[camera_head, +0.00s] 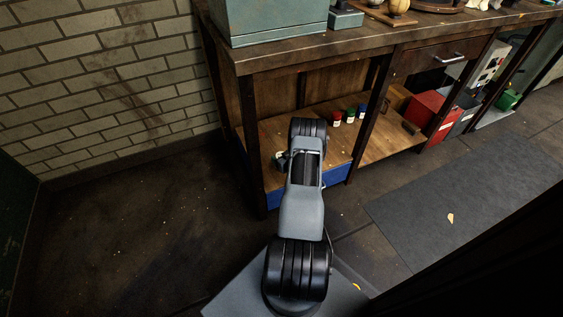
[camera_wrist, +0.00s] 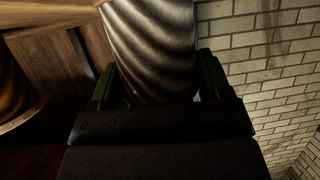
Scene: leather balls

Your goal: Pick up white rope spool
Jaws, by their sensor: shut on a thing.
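The white rope spool (camera_wrist: 152,45) fills the upper middle of the wrist view, with pale, slanting windings and its upper end cut off by the frame. My gripper (camera_wrist: 156,82) is shut on it, with a dark green finger along each side. In the head view, my arm reaches into the lower part of the wooden workbench (camera_head: 345,55) and hides most of the gripper. A small green and white patch shows left of my arm there; I cannot tell whether it is the spool.
Red, green and blue small containers (camera_head: 350,114) stand on the lower shelf (camera_head: 385,140), right of my arm. A red box (camera_head: 427,112) is farther right. A brown rounded thing (camera_wrist: 12,90) is at the wrist view's left. Brick wall (camera_head: 100,75) stands left; floor before it is clear.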

